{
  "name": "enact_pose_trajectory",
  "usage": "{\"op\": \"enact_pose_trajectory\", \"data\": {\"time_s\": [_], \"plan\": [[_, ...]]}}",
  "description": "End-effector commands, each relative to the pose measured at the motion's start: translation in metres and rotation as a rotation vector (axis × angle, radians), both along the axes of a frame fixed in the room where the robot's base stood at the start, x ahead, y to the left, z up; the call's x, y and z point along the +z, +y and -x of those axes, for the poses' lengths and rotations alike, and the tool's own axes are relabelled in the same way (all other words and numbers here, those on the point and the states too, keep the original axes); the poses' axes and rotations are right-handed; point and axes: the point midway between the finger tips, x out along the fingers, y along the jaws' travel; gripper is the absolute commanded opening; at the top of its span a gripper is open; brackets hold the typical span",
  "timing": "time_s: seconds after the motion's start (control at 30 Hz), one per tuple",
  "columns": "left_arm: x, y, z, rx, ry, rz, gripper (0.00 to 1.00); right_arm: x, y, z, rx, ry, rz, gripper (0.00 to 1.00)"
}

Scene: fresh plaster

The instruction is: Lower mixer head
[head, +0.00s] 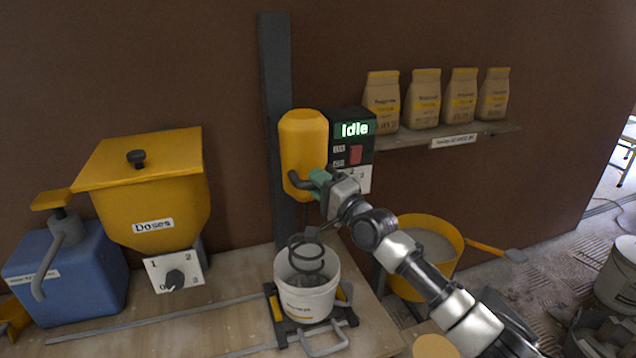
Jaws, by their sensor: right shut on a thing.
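The yellow mixer head (302,150) is mounted on a dark upright column (273,100). Its spiral whisk (306,257) hangs at the mouth of a white bucket (309,299), with its lower part inside the bucket. My right gripper (320,183) is shut on the dark handle (299,181) at the front of the mixer head. The fingers hide part of the handle. A control box (356,127) beside the head reads "Idle". My left gripper is not in view.
A yellow "Doses" hopper (150,205) and a blue container with a pump (75,272) stand at the left. Several bags (424,100) stand on a wall shelf (500,129). A yellow tub (455,236) lies behind my right arm.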

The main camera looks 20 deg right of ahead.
Motion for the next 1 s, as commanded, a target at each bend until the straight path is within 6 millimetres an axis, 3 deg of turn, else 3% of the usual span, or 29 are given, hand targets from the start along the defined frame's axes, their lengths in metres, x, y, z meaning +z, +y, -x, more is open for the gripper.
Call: {"op": "enact_pose_trajectory", "data": {"time_s": [0.03,0.3,0.5,0.7,1.0], "plan": [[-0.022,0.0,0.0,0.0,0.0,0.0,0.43,-0.031,0.001,0.0,0.003,0.018,0.003,0.0],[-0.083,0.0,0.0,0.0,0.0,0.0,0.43,-0.096,0.002,0.0,0.003,0.019,0.005,0.0],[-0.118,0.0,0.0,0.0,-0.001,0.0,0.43,-0.133,0.002,0.0,0.003,0.018,0.005,0.0],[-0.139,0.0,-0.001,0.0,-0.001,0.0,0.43,-0.155,0.001,0.0,0.003,0.017,0.005,0.0],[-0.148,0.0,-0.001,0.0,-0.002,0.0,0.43,-0.164,0.001,0.0,0.002,0.016,0.004,0.0]]}}
